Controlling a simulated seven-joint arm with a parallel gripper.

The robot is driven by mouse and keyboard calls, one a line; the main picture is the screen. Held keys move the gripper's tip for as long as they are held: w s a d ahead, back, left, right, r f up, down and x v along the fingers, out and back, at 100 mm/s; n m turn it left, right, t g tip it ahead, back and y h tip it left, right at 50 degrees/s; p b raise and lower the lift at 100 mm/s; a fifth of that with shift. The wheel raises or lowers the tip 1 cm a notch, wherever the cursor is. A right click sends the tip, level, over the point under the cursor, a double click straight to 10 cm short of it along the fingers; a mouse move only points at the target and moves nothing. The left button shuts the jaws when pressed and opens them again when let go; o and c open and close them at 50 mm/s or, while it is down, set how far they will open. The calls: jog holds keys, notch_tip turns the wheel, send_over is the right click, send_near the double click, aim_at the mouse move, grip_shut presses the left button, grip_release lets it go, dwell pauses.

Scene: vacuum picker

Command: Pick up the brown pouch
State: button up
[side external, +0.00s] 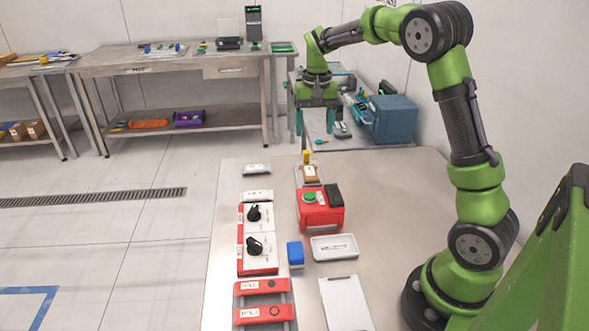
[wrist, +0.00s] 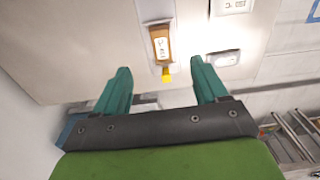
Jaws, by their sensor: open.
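The brown pouch (side external: 310,174) has a pale label and a yellow cap, and lies on a light tray or mat near the far edge of the metal table. It also shows in the wrist view (wrist: 161,46), top centre, with its yellow end pointing toward my gripper. My gripper (side external: 315,126) is open and empty, raised above the far end of the table, fingers pointing down. In the wrist view its two teal fingers (wrist: 160,68) are spread, with the pouch's yellow end showing in the gap between them. No contact with the pouch shows.
A grey packet (side external: 256,169) lies left of the pouch. A red box (side external: 322,213) with a green button stands just nearer. Black-handled items on red-and-white boxes (side external: 256,262) line the left. A blue-grey bin (side external: 393,120) stands behind right.

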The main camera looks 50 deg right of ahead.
send_over(311, 175)
jog(key=f, duration=0.9)
jog(key=shift+s+a+f, duration=0.15)
jog(key=shift+a+f, duration=0.05)
jog(key=shift+f, duration=0.2)
jog(key=shift+w+d+f, duration=0.1)
jog(key=shift+d+f, duration=0.05)
jog(key=shift+f, duration=1.2)
jog(key=shift+w+d+f, duration=0.1)
jog(key=shift+f, duration=1.25)
jog(key=c, duration=1.1)
